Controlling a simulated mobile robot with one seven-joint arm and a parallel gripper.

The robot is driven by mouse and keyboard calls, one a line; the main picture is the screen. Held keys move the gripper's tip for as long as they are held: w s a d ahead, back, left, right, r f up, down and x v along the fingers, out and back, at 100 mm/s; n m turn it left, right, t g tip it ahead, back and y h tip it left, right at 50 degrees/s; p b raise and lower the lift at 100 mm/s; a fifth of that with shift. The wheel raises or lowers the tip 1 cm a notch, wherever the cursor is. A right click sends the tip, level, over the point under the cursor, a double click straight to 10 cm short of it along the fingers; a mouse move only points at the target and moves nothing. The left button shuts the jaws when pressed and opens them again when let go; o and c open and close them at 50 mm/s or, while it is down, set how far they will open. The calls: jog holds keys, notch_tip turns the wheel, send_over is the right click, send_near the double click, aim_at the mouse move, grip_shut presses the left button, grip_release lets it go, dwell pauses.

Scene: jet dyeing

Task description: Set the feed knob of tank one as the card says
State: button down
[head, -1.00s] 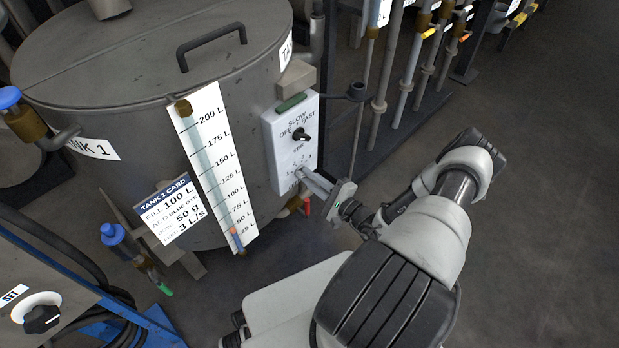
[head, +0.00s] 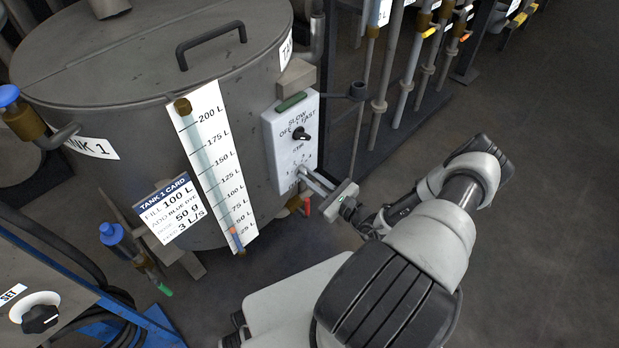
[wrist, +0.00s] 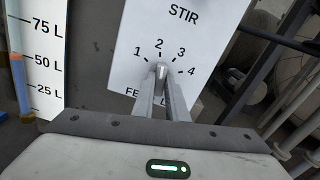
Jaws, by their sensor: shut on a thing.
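The tank 1 card (head: 170,211) hangs on the front of tank one (head: 90,110).
A black stir knob (head: 300,134) sits higher on the same panel. A level gauge (head: 215,165) stands left of the panel. Upright pipes (head: 405,75) stand behind to the right. The floor at right is open.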

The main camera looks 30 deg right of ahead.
jog(key=m, duration=0.6)
jog(key=shift+s+f, duration=0.1)
dwell(0.5)
jog(key=c, duration=1.8)
grip_release()
jog(key=shift+o, duration=0.2)
jog(key=p+v, duration=0.2)
jog(key=v, duration=1.5)
jog(key=shift+s, duration=0.2)
jog(key=shift+w+r, duration=0.1)
jog(key=shift+r, duration=0.1)
